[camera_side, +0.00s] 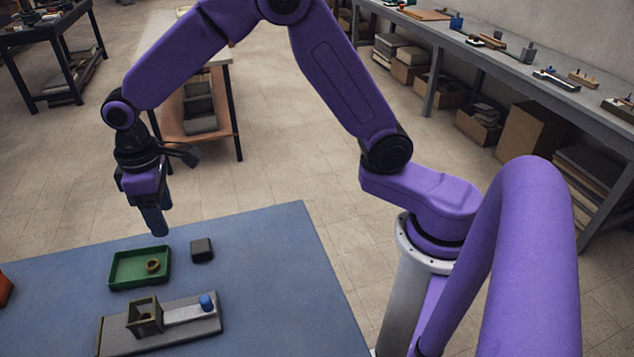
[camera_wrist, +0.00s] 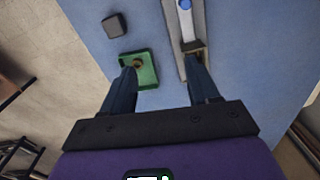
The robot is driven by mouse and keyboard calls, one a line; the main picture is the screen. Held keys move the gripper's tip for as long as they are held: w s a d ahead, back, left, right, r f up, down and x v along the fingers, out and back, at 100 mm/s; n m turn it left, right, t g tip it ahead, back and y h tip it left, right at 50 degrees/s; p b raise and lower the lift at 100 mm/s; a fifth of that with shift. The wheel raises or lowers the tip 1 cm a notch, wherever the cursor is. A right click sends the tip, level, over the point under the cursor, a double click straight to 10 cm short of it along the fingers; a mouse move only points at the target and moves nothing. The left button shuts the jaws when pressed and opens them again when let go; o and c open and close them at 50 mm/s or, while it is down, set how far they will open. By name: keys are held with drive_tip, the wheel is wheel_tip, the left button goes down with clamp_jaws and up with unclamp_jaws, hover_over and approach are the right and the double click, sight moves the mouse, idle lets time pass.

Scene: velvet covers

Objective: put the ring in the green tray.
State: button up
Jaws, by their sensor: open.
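The brown ring (camera_side: 153,266) lies inside the green tray (camera_side: 116,281), right of the tray's middle in the side view. The ring (camera_wrist: 138,64) and the tray (camera_wrist: 149,77) also show in the wrist view, partly behind a finger. My gripper (camera_side: 157,233) hangs above the table's far edge behind the tray, pointing down. In the wrist view my gripper (camera_wrist: 168,72) shows its two fingers spread wide with nothing between them. It is apart from the ring and the tray.
A dark block (camera_side: 202,250) sits right of the tray. A grey base (camera_side: 165,333) with a small open frame (camera_side: 144,316) and a blue knob (camera_side: 207,302) lies nearer the camera. The blue table top (camera_side: 275,270) is clear at the right. An orange thing (camera_side: 4,289) shows at the left edge.

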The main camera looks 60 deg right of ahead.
drive_tip(key=s+d+r+n, duration=0.1)
drive_tip(key=s+d, duration=0.4)
drive_tip(key=s, duration=0.4)
drive_tip(key=s+d+r+n, duration=0.1)
drive_tip(key=s+d+n, duration=0.1)
drive_tip(key=s+d, duration=0.4)
drive_tip(key=s+d+r+n, duration=0.1)
drive_tip(key=s+d, duration=0.4)
drive_tip(key=s, duration=0.9)
drive_tip(key=shift+d+r+n, duration=0.35)
drive_tip(key=shift+r+n, duration=0.05)
drive_tip(key=shift+r, duration=0.1)
